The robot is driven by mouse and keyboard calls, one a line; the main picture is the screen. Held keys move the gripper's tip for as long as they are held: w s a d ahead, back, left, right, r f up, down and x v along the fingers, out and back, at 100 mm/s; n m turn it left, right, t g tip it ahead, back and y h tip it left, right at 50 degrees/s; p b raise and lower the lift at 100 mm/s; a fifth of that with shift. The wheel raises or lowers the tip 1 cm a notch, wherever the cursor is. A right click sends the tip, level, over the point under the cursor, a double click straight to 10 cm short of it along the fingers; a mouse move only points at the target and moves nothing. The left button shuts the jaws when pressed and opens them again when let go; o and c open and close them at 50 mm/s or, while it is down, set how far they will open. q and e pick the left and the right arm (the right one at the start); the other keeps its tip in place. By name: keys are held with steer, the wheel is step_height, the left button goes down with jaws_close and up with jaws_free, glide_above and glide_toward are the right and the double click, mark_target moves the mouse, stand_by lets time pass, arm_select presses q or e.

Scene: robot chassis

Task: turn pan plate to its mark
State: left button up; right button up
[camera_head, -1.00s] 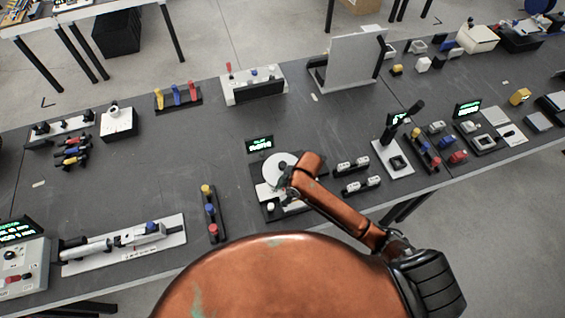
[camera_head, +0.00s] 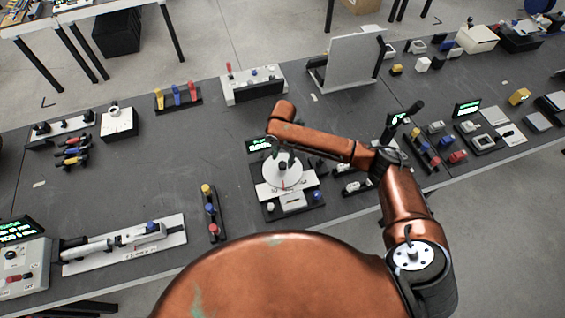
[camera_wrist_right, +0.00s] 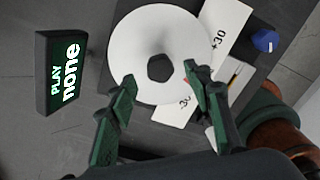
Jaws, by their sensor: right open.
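The pan plate is a white round disc (camera_head: 292,178) on a dark base in the middle of the table, partly covered by my right arm. In the right wrist view the disc (camera_wrist_right: 133,38) has a dark many-sided knob (camera_wrist_right: 160,68) at its centre. A white scale plate (camera_wrist_right: 222,28) marked -30 and +30 shows beside it, with a small red mark near one finger. My right gripper (camera_wrist_right: 161,82) is open, its fingertips over the disc on either side of the knob, with gaps visible. In the head view the gripper (camera_head: 283,160) is small above the disc. My left gripper is not shown.
A display (camera_wrist_right: 60,75) reading "PLAY none" stands beside the disc. A blue knob (camera_wrist_right: 265,40) is on the base's corner. A rack with yellow, blue and red knobs (camera_head: 211,209) stands left; dark blocks with white pieces (camera_head: 350,187) stand close on the right.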

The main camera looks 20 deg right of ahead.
mark_target(283, 164)
steer(key=shift+f, duration=1.7)
jaws_close()
